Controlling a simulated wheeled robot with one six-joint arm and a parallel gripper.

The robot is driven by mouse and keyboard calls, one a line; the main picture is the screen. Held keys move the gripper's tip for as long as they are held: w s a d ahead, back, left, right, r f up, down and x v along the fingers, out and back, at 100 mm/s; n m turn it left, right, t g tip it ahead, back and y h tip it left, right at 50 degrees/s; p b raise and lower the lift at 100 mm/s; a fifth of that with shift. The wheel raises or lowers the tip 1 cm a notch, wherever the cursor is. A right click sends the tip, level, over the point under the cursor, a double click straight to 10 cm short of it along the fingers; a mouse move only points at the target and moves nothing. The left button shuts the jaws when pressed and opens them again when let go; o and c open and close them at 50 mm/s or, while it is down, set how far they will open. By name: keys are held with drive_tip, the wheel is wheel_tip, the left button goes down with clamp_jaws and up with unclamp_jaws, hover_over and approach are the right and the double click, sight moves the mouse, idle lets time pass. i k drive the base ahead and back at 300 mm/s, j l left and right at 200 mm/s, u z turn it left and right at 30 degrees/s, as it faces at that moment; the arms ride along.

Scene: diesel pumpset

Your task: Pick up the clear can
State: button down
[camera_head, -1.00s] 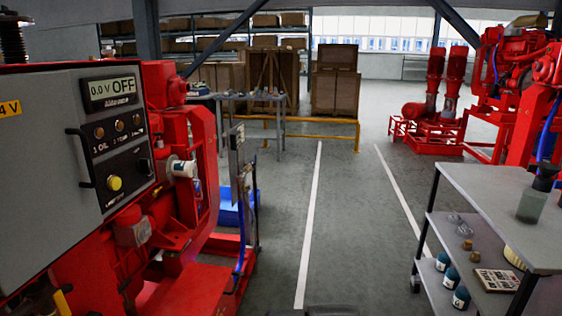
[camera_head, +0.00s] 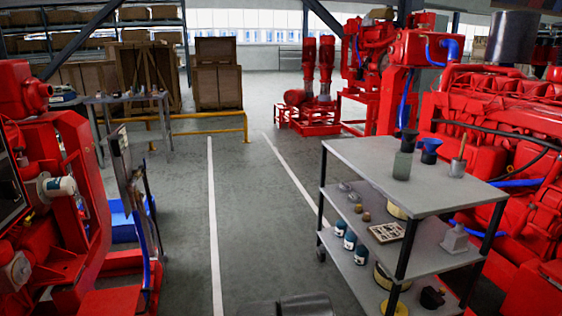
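A clear, greenish can (camera_head: 402,165) stands upright on the top shelf of the grey cart, near its far left part. A dark funnel-like piece (camera_head: 407,142) sits at the can's top. The can is unobstructed in this view. My gripper is not in view. A dark rounded part at the bottom edge may be part of my own body.
The grey cart (camera_head: 375,160) stands at right, with a blue-topped funnel (camera_head: 430,150) and a metal cup with a handle (camera_head: 457,167) beside the can. Bottles (camera_head: 350,240) sit lower. Red engines flank both sides. The floor aisle (camera_head: 240,230) is clear.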

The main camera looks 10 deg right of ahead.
sight(403, 162)
drive_tip(key=z, duration=1.15)
